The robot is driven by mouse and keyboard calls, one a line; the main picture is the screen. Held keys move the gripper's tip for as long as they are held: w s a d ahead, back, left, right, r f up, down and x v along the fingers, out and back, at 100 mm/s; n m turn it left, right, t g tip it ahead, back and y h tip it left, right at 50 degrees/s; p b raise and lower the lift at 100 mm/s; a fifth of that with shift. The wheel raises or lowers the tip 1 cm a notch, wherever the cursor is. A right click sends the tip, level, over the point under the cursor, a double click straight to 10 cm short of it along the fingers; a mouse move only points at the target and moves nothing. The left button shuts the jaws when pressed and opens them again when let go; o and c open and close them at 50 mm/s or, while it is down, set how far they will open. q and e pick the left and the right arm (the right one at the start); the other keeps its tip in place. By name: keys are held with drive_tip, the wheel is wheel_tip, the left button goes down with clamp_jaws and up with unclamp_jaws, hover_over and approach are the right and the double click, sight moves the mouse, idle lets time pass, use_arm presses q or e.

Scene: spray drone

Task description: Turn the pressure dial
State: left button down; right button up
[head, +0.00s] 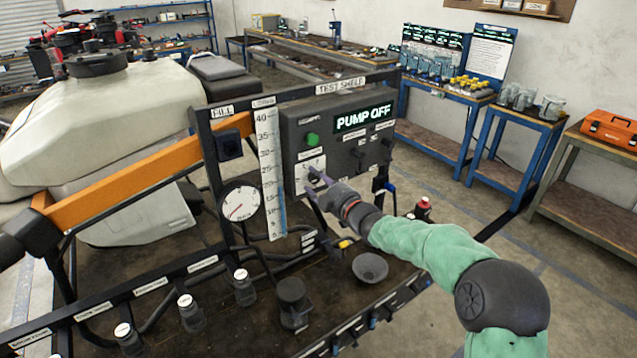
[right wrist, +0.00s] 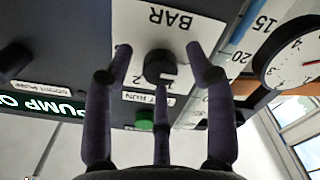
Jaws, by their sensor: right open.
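The pressure dial (right wrist: 159,67) is a black round knob on a white plate (right wrist: 178,30) marked BAR, with printed numbers around it. The right wrist view shows it upside down. In the head view the plate (head: 302,168) sits on the dark control panel, below the green button (head: 312,139); my gripper partly covers it there. My right gripper (right wrist: 160,62) is open, its three fingers spread around the knob with gaps visible beside it. I cannot tell whether any fingertip touches. It also shows in the head view (head: 316,182), in front of the panel. My left gripper is out of view.
The panel display (head: 364,118) reads PUMP OFF. A round gauge (head: 240,201) and a white scale strip (head: 271,175) stand left of the panel. A black funnel-like cup (head: 370,267) and several white-capped bottles are on the bench below. A large white tank (head: 100,130) stands at left.

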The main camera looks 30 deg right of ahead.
clamp_jaws()
drive_tip(key=m+p, duration=0.3)
drive_tip(key=m, duration=0.2)
drive_tip(key=shift+m, duration=0.3)
drive_tip(key=m+p, duration=0.3)
drive_tip(key=m, duration=0.3)
drive_tip(key=m+p, duration=0.3)
drive_tip(key=m, duration=0.3)
drive_tip(key=shift+a+m, duration=0.1)
drive_tip(key=shift+m, duration=0.2)
drive_tip(key=m+p, duration=0.3)
drive_tip(key=m, duration=0.2)
drive_tip(key=shift+f, duration=0.2)
drive_tip(key=shift+m, duration=0.4)
